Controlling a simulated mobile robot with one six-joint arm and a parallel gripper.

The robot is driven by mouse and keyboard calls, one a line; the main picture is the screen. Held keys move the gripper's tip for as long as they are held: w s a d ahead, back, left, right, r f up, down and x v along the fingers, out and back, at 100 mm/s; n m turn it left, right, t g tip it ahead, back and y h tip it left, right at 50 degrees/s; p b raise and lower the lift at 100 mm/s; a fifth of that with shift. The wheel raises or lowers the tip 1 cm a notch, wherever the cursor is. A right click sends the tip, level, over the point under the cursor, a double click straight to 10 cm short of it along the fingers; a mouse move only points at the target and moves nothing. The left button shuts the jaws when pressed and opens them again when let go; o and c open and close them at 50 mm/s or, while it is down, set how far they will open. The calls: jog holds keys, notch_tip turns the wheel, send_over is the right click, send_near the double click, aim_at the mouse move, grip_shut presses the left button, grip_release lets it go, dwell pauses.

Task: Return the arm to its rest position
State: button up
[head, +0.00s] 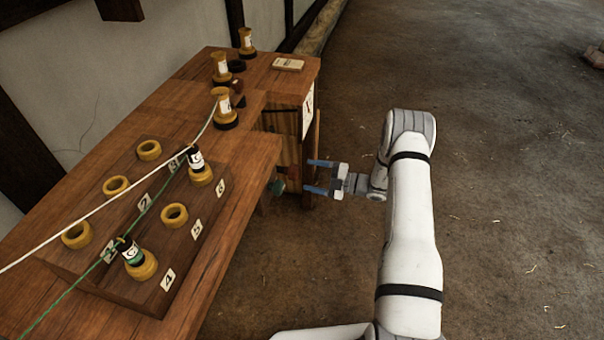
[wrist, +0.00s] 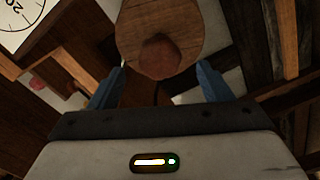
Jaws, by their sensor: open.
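My gripper (head: 316,176) is at the right side of the wooden bench (head: 262,160), off its edge, with its two blue fingers apart and pointing left. In the wrist view my gripper (wrist: 160,78) is open, and nothing is visibly clamped between the fingers. A rounded wooden piece with a brown knob (wrist: 160,57) shows beyond and between the fingers. I cannot tell how far away it is. My white arm reaches forward from the bottom of the head view, bent at its far joint.
A board (head: 150,288) with numbered places holds yellow rings and two bobbins, crossed by a white and a green cord. More yellow bobbins (head: 221,70) stand at the bench's far end. A small green thing (head: 277,187) is at the bench edge.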

jog(key=shift+s+d, duration=0.25)
jog(key=shift+d, duration=0.4)
jog(key=s+a+r+n+g+h+p, duration=0.25)
jog(key=s+r+n, duration=0.25)
jog(key=r+n, duration=0.35)
jog(key=s+a+r+n+g+h+p, duration=0.1)
jog(key=s+r+n+g+h, duration=0.15)
jog(key=s+r+n, duration=0.4)
jog(key=s+a+r+n+g+h+p, duration=0.1)
jog(key=s+r+n+g+h+p, duration=0.2)
jog(key=r+n, duration=0.7)
jog(key=s+d+r+n+t+h+p, duration=0.2)
jog(key=s+d+r+n+h, duration=0.2)
jog(key=s+r+n, duration=0.4)
jog(key=s+d+r+n+t+h+p, duration=0.2)
jog(key=s+d+r+n+h, duration=0.2)
jog(key=s+r+n, duration=0.3)
jog(key=s+n+h, duration=0.1)
jog(key=s+n, duration=0.4)
jog(key=shift+r+p, duration=0.3)
jog(key=shift+r, duration=0.05)
jog(key=shift+a, duration=0.1)
